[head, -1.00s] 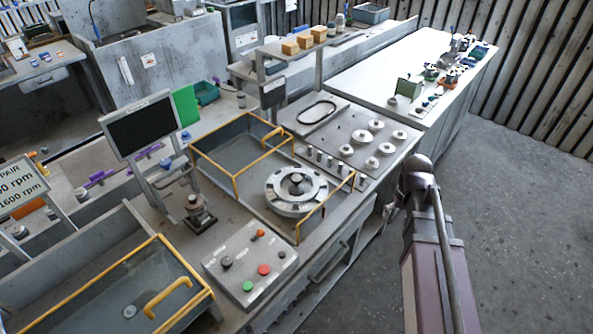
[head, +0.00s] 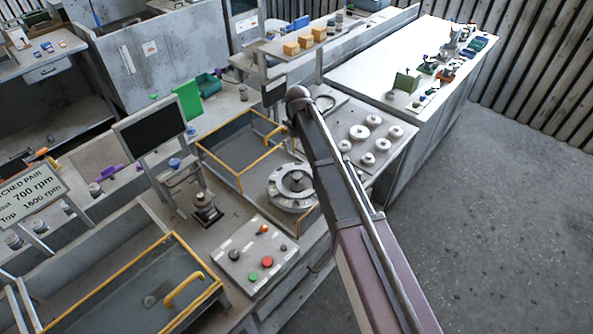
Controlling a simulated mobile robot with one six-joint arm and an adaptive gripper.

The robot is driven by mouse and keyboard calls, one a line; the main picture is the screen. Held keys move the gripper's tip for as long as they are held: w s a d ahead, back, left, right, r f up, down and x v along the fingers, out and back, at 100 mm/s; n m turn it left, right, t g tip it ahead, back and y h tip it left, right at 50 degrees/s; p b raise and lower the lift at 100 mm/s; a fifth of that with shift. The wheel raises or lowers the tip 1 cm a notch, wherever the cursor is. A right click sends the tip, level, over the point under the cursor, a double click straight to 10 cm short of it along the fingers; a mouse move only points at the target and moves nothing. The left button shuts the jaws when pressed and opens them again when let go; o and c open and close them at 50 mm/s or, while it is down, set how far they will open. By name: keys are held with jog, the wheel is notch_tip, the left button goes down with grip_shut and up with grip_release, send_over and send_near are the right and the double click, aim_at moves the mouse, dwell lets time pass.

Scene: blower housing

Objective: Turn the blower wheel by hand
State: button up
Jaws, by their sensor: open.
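A round, pale grey wheel-like part (head: 284,200) with a darker raised hub lies flat at the front right of a yellow-railed bay (head: 232,143) on the bench. It is the most wheel-like thing in view, but I cannot tell for sure that it is the blower wheel. My arm reaches in from the bottom right, and its dark link covers the right edge of the round part in the picture. My gripper does not show; it is out of sight beyond or behind the arm. I cannot tell whether anything touches the round part.
A control box (head: 257,256) with green, red and orange buttons is in front of the bay. A dark screen (head: 150,130) stands left. Several white discs (head: 373,121) sit behind my arm. A second yellow-railed bay (head: 130,300) is at lower left. Open floor (head: 500,230) lies right.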

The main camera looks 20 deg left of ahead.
aim_at(297, 175)
jog(key=shift+f, duration=0.1)
dwell(0.4)
notch_tip(297, 175, down, 14)
jog(key=b, duration=1.4)
jog(key=shift+r, duration=0.2)
grip_shut()
dwell(0.3)
